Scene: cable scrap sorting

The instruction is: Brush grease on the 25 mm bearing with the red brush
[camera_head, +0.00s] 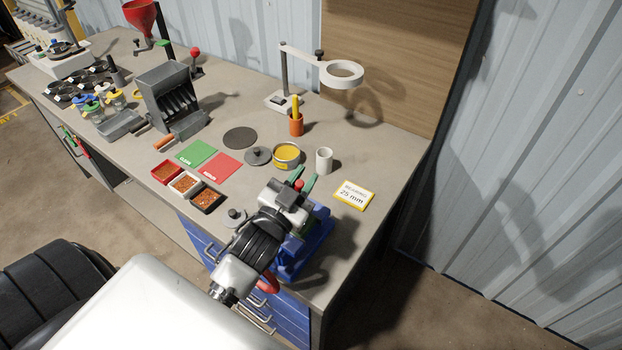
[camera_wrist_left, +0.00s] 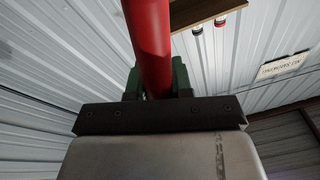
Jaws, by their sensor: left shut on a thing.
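My left gripper (camera_head: 303,180) is shut on the red brush (camera_head: 299,185), above the front right of the bench. In the left wrist view the brush's thick red handle (camera_wrist_left: 149,45) stands between the green fingers (camera_wrist_left: 156,80). The bristles are hidden. A blue stand (camera_head: 318,232) shows under and beside the gripper. I cannot make out the bearing; the arm covers much of that spot. A card reading "BEARING 25 mm" (camera_head: 353,195) lies to the right. An open yellow tin (camera_head: 287,155) stands behind the gripper. My right gripper is not in view.
A white cup (camera_head: 324,160) stands close behind the gripper. Small red and white trays (camera_head: 185,184) sit left.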

